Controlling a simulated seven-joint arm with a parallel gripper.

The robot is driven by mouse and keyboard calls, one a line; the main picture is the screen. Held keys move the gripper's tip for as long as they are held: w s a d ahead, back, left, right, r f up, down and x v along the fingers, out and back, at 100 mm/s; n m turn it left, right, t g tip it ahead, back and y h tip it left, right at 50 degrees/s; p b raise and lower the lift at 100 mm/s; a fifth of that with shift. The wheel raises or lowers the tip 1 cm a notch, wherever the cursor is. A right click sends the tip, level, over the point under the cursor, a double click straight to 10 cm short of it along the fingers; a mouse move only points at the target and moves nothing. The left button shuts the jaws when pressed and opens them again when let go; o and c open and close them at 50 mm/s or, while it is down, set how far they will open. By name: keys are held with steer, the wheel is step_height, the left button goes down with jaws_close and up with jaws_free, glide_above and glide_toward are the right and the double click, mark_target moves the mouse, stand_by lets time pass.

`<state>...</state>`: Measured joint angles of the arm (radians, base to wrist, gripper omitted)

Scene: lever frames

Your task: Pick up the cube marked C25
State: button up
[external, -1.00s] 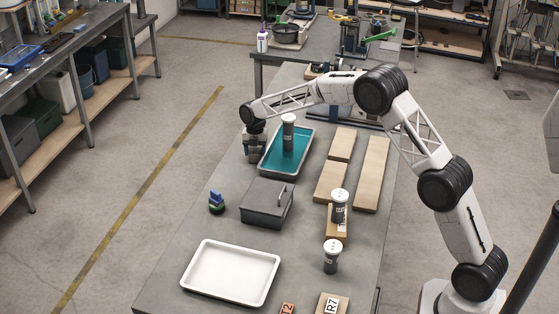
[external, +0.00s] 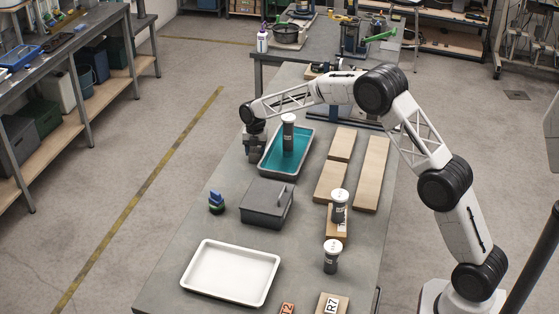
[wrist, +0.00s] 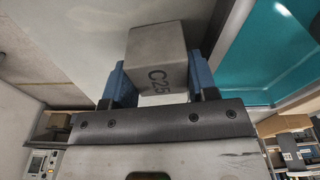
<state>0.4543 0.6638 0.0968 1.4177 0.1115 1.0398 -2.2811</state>
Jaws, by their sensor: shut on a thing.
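The grey cube marked C25 (wrist: 158,55) shows in the wrist view, with its black label facing the camera. My gripper (wrist: 158,82) has its two blue fingers on either side of the cube and is shut on it. In the external view my gripper (external: 254,154) points down at the left of the teal-lined tray, near the far left of the table. There the cube is too small and too covered by the fingers to make out clearly. I cannot tell whether the cube touches the table.
The teal tray (external: 271,164) is close on the right, with a white-capped dark canister (external: 289,133) at it. Two more canisters stand at the right.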

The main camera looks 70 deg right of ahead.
mark_target(255, 150)
steer(key=shift+r, duration=5.05)
